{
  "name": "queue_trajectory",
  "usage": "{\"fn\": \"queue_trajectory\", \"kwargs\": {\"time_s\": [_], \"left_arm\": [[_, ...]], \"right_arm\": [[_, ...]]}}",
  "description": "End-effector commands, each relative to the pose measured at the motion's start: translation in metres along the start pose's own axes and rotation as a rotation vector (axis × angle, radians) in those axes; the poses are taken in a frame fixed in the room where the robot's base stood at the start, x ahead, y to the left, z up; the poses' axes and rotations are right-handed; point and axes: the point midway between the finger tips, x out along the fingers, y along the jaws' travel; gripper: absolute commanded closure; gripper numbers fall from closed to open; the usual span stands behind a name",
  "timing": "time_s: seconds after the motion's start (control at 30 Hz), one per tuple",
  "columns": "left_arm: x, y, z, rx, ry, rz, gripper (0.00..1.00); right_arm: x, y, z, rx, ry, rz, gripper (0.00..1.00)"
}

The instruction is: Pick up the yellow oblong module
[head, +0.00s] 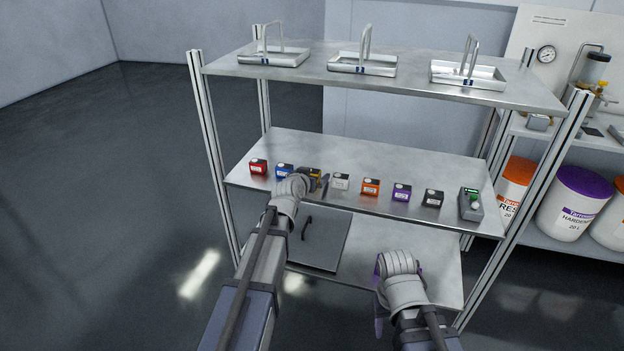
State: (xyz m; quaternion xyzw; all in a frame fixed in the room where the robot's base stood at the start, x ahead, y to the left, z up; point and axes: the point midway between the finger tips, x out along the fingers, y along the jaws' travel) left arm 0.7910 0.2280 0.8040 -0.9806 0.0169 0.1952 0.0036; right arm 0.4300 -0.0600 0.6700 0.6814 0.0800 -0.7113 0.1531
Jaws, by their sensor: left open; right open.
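The yellow oblong module (316,173) stands on the middle shelf, in a row of small coloured modules, between the blue one and the white one. My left gripper (311,183) is open right at the yellow module, on its near side. It hides much of the module, and I cannot tell whether the fingers touch it. My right gripper (379,296) is open and empty, lower and nearer, in front of the lower shelf.
On the middle shelf (280,146) stand red (258,167), blue (284,171), white (340,181), orange (370,187), purple (401,192) and black (433,198) modules, and a grey device (471,204). Metal trays with handles (362,66) stand above. Shelf posts (208,140) flank the arms.

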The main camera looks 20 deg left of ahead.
Motion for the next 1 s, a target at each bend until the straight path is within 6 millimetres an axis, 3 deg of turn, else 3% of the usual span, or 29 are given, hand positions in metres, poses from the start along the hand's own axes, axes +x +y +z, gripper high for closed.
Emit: {"fn": "queue_trajectory", "kwargs": {"time_s": [0.1, 0.9, 1.0], "left_arm": [[-0.0013, 0.0001, -0.0003, 0.000, 0.000, 0.000, 0.00], [-0.0014, -0.0002, -0.0002, 0.000, 0.000, 0.000, 0.90], [-0.0014, -0.0002, -0.0003, 0.000, 0.000, 0.000, 0.94]], "right_arm": [[-0.0008, 0.0001, 0.0001, 0.000, 0.000, 0.000, 0.50], [-0.0007, 0.0001, 0.0001, 0.000, 0.000, 0.000, 0.50], [-0.0008, 0.0001, 0.0001, 0.000, 0.000, 0.000, 0.50]]}}
